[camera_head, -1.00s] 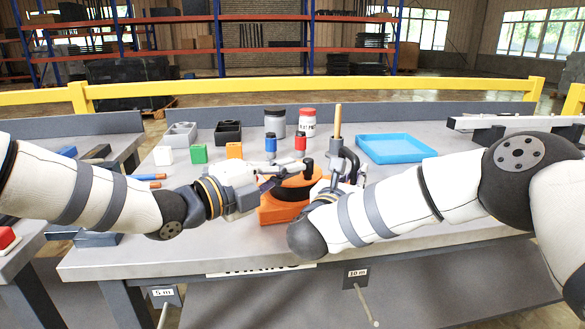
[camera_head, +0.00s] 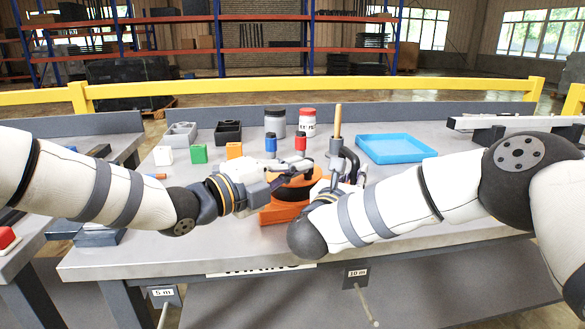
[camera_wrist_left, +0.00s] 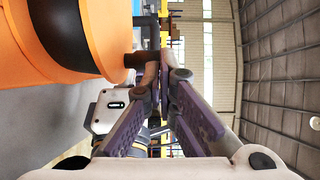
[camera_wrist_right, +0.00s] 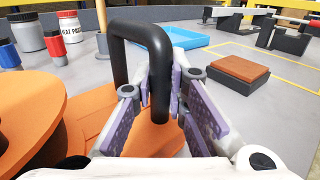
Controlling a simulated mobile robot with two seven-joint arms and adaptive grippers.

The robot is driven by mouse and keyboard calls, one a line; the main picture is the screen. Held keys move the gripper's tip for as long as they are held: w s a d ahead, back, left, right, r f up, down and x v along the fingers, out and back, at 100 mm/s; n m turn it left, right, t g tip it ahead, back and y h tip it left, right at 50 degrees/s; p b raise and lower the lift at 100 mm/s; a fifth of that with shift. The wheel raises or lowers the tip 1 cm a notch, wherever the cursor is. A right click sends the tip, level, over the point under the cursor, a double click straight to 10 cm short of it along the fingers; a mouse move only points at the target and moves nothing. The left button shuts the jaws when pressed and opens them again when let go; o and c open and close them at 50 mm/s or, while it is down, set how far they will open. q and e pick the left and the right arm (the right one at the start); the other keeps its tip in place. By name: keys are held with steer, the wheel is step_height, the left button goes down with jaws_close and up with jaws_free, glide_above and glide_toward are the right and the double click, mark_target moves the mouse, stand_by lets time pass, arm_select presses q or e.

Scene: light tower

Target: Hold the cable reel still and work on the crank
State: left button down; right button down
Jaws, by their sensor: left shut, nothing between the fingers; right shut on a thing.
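The cable reel is an orange drum with a black band on an orange base (camera_head: 284,212) on the bench. In the left wrist view its side (camera_wrist_left: 45,45) fills the upper left. My left gripper (camera_head: 303,168) is above the reel; its fingers (camera_wrist_left: 166,72) are closed together with nothing held, close beside the drum. The crank cannot be told clearly from the fingers there. My right gripper (camera_wrist_right: 158,95) is shut on the upright part of a black bent handle (camera_wrist_right: 135,35) at the reel's base; the handle also shows in the head view (camera_head: 350,155).
A blue tray (camera_head: 397,148), a grey jar (camera_head: 275,122) and a red-lidded jar (camera_head: 308,122) stand behind the reel. Blue (camera_head: 271,145) and red (camera_head: 300,145) capped cylinders stand close behind it. White, green and orange blocks are at the back left.

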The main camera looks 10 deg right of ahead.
mark_target(320, 176)
arm_select(q)
steer(key=shift+d, duration=0.3)
steer(key=shift+w+d, duration=0.25)
steer(key=shift+d, duration=0.6)
steer(key=shift+w+d, duration=0.2)
steer(key=shift+d, duration=0.6)
steer(key=shift+x, duration=1)
steer(key=shift+w+n+t+y, duration=0.4)
steer(key=shift+w+t, duration=0.25)
steer(key=shift+t, duration=0.15)
steer(key=shift+n+y, duration=0.3)
